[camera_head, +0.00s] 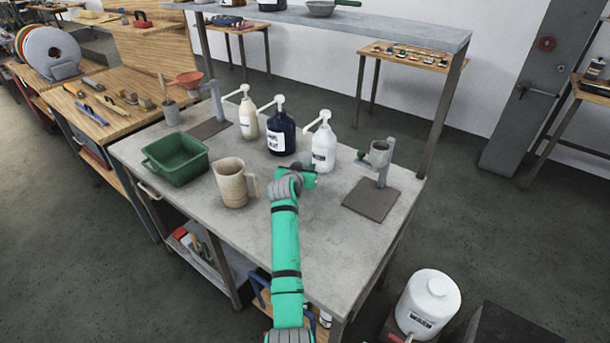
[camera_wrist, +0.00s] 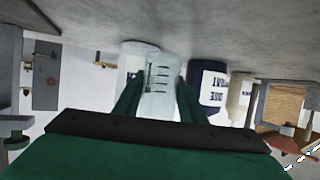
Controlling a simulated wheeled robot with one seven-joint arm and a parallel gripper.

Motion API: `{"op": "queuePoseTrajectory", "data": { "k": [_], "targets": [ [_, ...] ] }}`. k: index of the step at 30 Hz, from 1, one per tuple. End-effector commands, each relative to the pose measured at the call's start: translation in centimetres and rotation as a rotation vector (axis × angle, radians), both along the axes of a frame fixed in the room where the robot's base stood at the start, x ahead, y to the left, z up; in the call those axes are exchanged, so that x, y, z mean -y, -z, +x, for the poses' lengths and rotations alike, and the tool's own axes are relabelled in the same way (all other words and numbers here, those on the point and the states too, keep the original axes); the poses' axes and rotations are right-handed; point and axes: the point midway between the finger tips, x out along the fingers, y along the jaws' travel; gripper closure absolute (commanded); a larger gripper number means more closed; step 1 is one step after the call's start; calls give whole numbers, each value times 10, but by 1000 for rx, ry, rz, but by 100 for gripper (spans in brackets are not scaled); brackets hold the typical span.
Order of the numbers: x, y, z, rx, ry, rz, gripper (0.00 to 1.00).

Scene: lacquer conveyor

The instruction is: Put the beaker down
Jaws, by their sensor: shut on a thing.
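The beaker (camera_wrist: 162,88) is clear with dark graduation marks and shows in the upside-down wrist view. My gripper (camera_wrist: 158,100) is shut on it, with one green finger on each side. In the head view my gripper (camera_head: 304,178) is over the middle of the grey worktable (camera_head: 265,240), in front of the white pump bottle (camera_head: 323,150). The beaker cannot be made out clearly there, behind my gripper. Its base is close to the tabletop in the wrist view; I cannot tell if it touches.
A dark blue pump bottle (camera_head: 281,134) and a cream one (camera_head: 249,120) stand behind my gripper. A beige mug (camera_head: 231,187) and a green bin (camera_head: 176,160) are to the left. A stand with a grey cup (camera_head: 381,155) is to the right. The front tabletop is clear.

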Motion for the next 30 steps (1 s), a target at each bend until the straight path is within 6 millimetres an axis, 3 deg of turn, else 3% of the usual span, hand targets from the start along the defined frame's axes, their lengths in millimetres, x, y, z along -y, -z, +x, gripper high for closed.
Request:
{"op": "queuePoseTrajectory", "data": {
  "k": [9,19,20,22,30],
  "targets": [
    [1,33,3,-2,0,0,87],
    [0,36,3,0,-1,-1,87],
    [0,36,3,0,-1,-1,61],
    [0,36,3,0,-1,-1,44],
    [3,36,3,0,2,0,44]
  ]
}}
